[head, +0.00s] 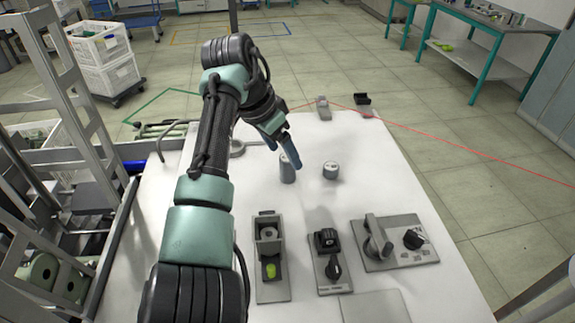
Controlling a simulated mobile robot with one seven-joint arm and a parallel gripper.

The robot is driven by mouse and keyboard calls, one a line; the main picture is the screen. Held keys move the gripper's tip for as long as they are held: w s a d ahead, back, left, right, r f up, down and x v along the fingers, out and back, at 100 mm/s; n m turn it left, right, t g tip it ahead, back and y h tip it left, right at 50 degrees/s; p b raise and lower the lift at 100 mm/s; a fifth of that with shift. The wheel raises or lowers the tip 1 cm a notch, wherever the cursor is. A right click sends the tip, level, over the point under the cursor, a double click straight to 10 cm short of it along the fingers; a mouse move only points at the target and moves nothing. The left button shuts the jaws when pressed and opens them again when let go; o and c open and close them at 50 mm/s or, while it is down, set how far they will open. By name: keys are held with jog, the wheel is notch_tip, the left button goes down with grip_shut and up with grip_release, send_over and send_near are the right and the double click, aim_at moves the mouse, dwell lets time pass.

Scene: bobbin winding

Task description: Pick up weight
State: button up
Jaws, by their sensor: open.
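Two grey metal cylinders stand upright on the white table (365,210). The taller, slimmer cylinder (287,174) is right by my gripper's blue fingers. I cannot tell for sure which of the two is the weight. My gripper (291,157) is open and points down and to the right. Its fingers overlap the upper part of the taller cylinder in the picture. I cannot tell whether they touch it or are around it.
Along the near side stand a grey holder with a yellow-green piece (270,258), a black-knobbed device (328,252) and a grey winding unit (395,243). Small fixtures (322,108) sit at the far edge. A metal rack (90,110) borders the left. Table space right of the squat cylinder is clear.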

aim_at(286, 158)
jog(key=shift+p+x, duration=0.3)
jog(key=shift+x, duration=1.6)
jog(key=shift+s, duration=0.1)
grip_shut()
